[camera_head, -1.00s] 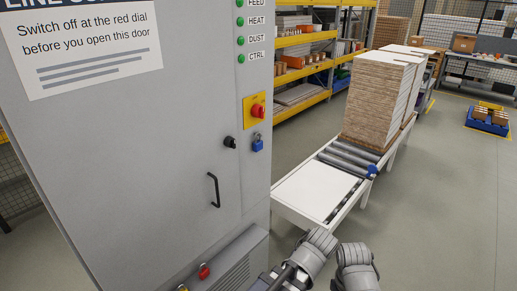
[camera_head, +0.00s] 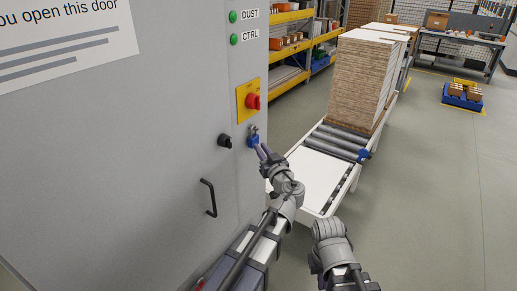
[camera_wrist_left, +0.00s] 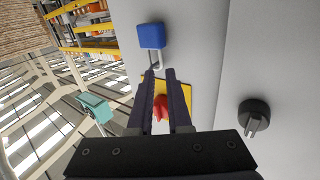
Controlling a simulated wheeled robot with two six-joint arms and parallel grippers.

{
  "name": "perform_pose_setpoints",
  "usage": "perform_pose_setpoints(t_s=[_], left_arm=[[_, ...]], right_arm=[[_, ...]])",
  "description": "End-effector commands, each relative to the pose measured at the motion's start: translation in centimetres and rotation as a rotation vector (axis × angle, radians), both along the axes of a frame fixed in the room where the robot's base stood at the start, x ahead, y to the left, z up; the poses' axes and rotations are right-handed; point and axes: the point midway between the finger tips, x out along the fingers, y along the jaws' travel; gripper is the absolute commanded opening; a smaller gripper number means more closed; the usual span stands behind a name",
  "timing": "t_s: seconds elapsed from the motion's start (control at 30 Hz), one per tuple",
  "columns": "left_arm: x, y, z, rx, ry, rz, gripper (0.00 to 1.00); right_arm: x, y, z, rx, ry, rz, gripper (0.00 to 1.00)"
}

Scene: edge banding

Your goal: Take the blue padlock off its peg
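The blue padlock (camera_head: 253,142) hangs by its shackle on the grey cabinet, below the red dial (camera_head: 253,101) on its yellow plate. My left gripper (camera_head: 263,151) is close to it, at its lower right in the head view. In the left wrist view the padlock body (camera_wrist_left: 151,36) and its metal shackle lie just beyond the fingertips. The two dark fingers of my left gripper (camera_wrist_left: 159,74) are parted, with nothing held between them. The peg is too small to make out. My right arm shows at the bottom of the head view, but its gripper is not visible.
A black knob (camera_head: 224,141) sits left of the padlock, with a black door handle (camera_head: 209,198) below it. A white roller conveyor (camera_head: 313,177) stands right of the cabinet, carrying stacked boards (camera_head: 357,80). Open floor lies at the right.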

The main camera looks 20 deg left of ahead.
Motion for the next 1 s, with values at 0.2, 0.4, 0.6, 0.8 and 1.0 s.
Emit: perform_pose_setpoints(t_s=[0.2,0.4,0.6,0.8,1.0], left_arm=[[1.9,1.3,0.0,0.0,0.002,0.003,0.17],[4.3,3.1,0.0,0.0,0.002,0.004,0.17],[5.8,4.2,0.0,-0.001,0.003,0.003,0.17],[6.2,4.6,0.0,-0.001,0.003,0.002,0.17],[6.2,4.6,0.0,-0.001,0.003,0.002,0.17]], right_arm=[[0.0,0.0,0.0,0.0,0.0,0.0,0.0],[0.0,0.0,0.0,0.0,0.0,0.0,0.0],[0.0,0.0,0.0,0.0,0.0,0.0,0.0],[0.0,0.0,0.0,0.0,0.0,0.0,0.0],[0.0,0.0,0.0,0.0,0.0,0.0,0.0]])
